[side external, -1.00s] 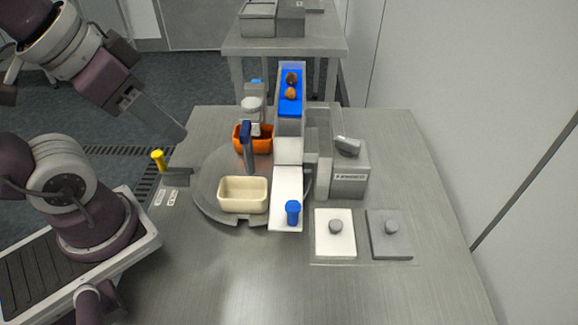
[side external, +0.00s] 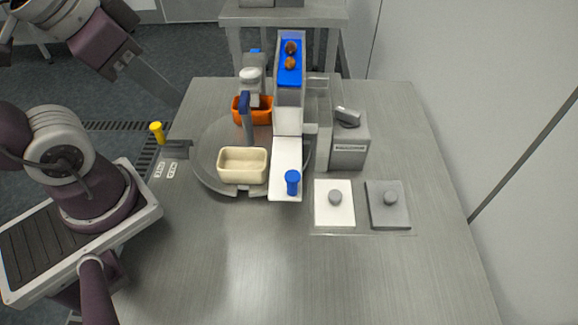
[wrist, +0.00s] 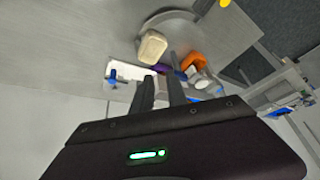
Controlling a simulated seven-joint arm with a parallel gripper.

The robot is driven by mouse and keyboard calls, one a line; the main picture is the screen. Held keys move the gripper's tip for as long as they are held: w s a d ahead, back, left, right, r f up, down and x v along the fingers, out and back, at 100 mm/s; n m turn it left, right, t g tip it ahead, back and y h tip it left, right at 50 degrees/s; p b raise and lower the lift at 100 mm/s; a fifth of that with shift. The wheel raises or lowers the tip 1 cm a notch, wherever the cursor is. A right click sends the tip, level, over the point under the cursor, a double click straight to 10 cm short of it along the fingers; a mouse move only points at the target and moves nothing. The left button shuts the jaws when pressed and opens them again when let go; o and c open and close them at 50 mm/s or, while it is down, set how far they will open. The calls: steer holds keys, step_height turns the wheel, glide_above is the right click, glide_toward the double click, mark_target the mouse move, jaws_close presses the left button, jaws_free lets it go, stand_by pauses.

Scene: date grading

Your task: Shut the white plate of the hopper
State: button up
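The white plate (side external: 285,155) of the hopper (side external: 289,108) sticks out from the hopper's foot toward the front, with a blue knob (side external: 292,182) standing on its front end. It also shows in the wrist view as a white strip (wrist: 122,69) with its blue knob (wrist: 112,76). The hopper has a blue channel at its top with brown dates (side external: 291,48) on it. My gripper (wrist: 160,76) is in the air, open and apart from the plate and knob.
A round grey turntable (side external: 210,172) carries a cream bin (side external: 242,165) and an orange bin (side external: 259,113), with a blue-topped post (side external: 246,118) between. A yellow knob (side external: 157,131) is at left. White (side external: 333,215) and grey (side external: 386,217) pads with weights lie at right. The front table is clear.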

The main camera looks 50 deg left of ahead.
steer(key=w+d+m, duration=0.1)
steer(key=m, duration=0.1)
steer(key=w+d+r+m+g, duration=0.1)
steer(key=d+m, duration=0.1)
steer(key=w+d+m+g, duration=0.1)
steer(key=m, duration=0.2)
steer(key=shift+w+d+r, duration=0.35)
jaws_close()
steer(key=w+d+f+m+g+y, duration=0.1)
steer(key=w+d+f+m+y, duration=0.15)
steer(key=d+m, duration=1.1)
steer(key=m+y, duration=0.1)
steer(key=m, duration=0.2)
glide_above(293, 198)
steer(key=s+d, duration=0.1)
steer(key=d, duration=0.1)
step_height(293, 198, down, 12)
steer(key=shift+a+f, duration=0.1)
steer(key=shift+f, duration=0.1)
